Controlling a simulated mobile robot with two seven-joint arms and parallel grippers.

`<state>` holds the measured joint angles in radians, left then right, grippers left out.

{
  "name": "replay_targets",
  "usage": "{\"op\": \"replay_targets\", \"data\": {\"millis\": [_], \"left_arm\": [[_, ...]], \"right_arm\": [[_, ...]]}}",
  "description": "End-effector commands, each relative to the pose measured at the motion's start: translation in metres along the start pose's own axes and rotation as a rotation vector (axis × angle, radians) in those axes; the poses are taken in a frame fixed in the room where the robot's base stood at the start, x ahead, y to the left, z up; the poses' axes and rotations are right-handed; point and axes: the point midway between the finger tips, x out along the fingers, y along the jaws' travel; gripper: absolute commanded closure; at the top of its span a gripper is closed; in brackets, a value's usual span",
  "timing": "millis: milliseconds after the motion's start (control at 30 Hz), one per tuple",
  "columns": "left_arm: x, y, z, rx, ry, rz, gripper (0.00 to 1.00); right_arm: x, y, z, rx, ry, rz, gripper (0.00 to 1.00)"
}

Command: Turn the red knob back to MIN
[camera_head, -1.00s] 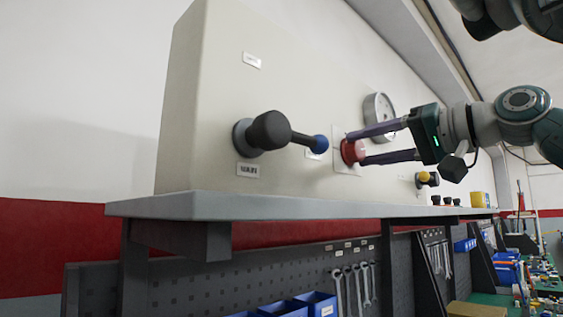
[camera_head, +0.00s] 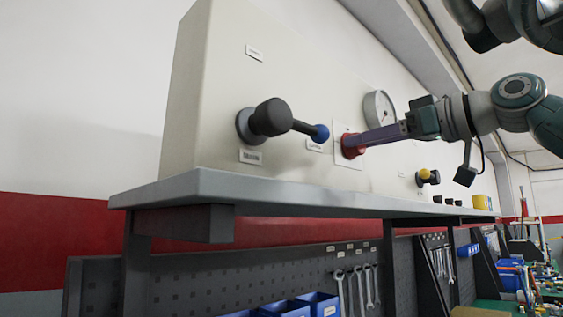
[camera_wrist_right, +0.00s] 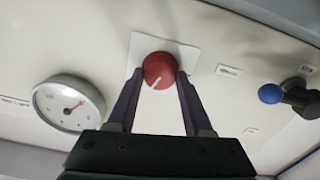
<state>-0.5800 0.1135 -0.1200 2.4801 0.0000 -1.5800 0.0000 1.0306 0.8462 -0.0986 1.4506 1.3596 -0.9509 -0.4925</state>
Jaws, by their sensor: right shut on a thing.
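The red knob (camera_head: 351,146) sits on a white plate on the front of the beige panel box (camera_head: 290,90). It also shows in the right wrist view (camera_wrist_right: 159,69), with a pale pointer line on its face. My right gripper (camera_head: 362,142) is shut on the knob. In the right wrist view its two dark fingers (camera_wrist_right: 159,80) stand on either side of the knob. The MIN marking cannot be read in these views. My left gripper is not in view.
A black lever with a blue ball end (camera_head: 320,132) sticks out left of the knob. A round gauge (camera_head: 379,109) is just behind the gripper. A yellow-and-black knob (camera_head: 427,176) is further right. The grey bench edge (camera_head: 300,192) runs below.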

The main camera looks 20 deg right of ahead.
Motion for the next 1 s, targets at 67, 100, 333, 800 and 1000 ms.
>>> {"op": "replay_targets", "data": {"millis": [67,100,333,800,1000], "left_arm": [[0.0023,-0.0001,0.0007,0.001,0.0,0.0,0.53],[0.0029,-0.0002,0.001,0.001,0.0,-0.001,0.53],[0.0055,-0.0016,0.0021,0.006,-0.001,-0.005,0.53],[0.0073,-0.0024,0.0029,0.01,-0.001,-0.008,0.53],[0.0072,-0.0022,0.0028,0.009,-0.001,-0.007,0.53]], "right_arm": [[-0.0002,-0.0005,0.0002,-0.065,0.002,-0.001,1.0],[-0.0002,-0.0006,0.0001,-0.097,0.002,-0.001,1.0],[0.0,-0.001,0.0003,-0.252,0.001,-0.001,1.0],[0.0001,-0.0012,-0.0001,-0.38,0.001,-0.001,1.0],[0.0001,-0.0013,0.0,-0.383,0.001,-0.001,1.0]]}}
